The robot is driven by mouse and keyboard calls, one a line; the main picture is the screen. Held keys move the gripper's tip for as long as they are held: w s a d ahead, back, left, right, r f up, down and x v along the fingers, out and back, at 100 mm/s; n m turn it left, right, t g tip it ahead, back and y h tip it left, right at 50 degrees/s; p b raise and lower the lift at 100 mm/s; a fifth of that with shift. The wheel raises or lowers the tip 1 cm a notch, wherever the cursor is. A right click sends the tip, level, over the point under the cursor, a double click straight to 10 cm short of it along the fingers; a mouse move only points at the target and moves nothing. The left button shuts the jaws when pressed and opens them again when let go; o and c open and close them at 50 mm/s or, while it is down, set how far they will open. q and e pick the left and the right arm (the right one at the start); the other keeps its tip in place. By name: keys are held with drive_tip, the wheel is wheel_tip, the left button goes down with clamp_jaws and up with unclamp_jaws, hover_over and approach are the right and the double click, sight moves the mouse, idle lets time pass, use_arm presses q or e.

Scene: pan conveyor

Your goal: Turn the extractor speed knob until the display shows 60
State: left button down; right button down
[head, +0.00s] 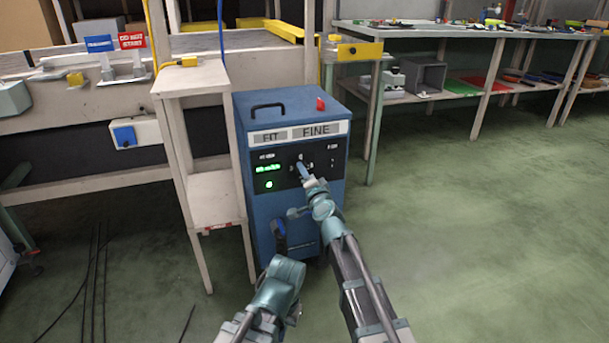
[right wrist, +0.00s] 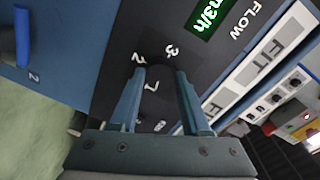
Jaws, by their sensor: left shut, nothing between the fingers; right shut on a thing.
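The blue extractor cabinet (head: 262,215) stands upright with a black control panel. Its green-lit display (head: 268,170) is too small to read; part of it, with "m3/h", shows in the right wrist view (right wrist: 207,14). My right gripper (head: 302,170) is at the panel, right of the display. In the right wrist view its fingers (right wrist: 160,85) are closed on the dark speed knob (right wrist: 158,72), with numerals around it; the knob is mostly hidden. My left gripper (head: 280,230) is shut and empty, low in front of the cabinet.
A light wooden stand (head: 215,200) is close on the cabinet's left. A red button (head: 320,103) and a black handle (head: 268,108) are on its top. A workbench (head: 430,32) with shelves stands at the back right. The green floor on the right is clear.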

drive_tip(key=shift+s, duration=0.1)
idle(0.4)
drive_tip(key=shift+c, duration=1.8)
unclamp_jaws()
drive_tip(key=v, duration=1.3)
drive_tip(key=shift+s+p, duration=0.35)
